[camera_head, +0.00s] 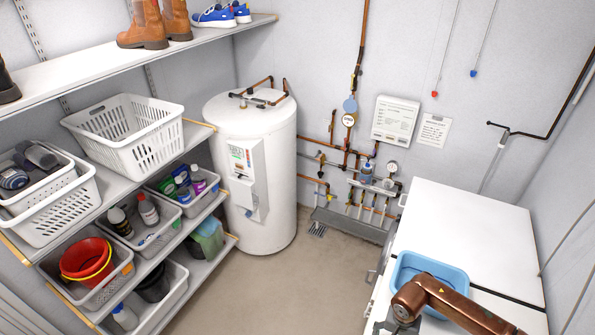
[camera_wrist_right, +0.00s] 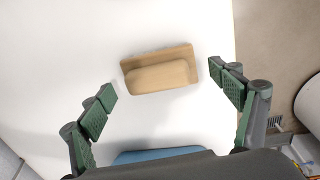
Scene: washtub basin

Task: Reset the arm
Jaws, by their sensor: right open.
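My right arm (camera_head: 440,298) comes in from the lower right of the head view, over a light blue basin (camera_head: 405,267) on a white cabinet top (camera_head: 470,230). My right gripper (camera_wrist_right: 163,84) is open and empty in the right wrist view, with its green finger pads wide apart. A light wooden block-like object (camera_wrist_right: 160,74) lies on the white surface and shows between the fingers. I cannot tell how far below them it is. The blue basin's edge (camera_wrist_right: 160,154) shows at the bottom of that view. My left gripper is not in view.
Shelves on the left hold white baskets (camera_head: 125,135), a red bucket (camera_head: 87,260) and bottles. A white water heater (camera_head: 270,200) stands in the corner. Pipes (camera_head: 345,150) run along the back wall. The far part of the cabinet top and the middle floor (camera_head: 290,285) are clear.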

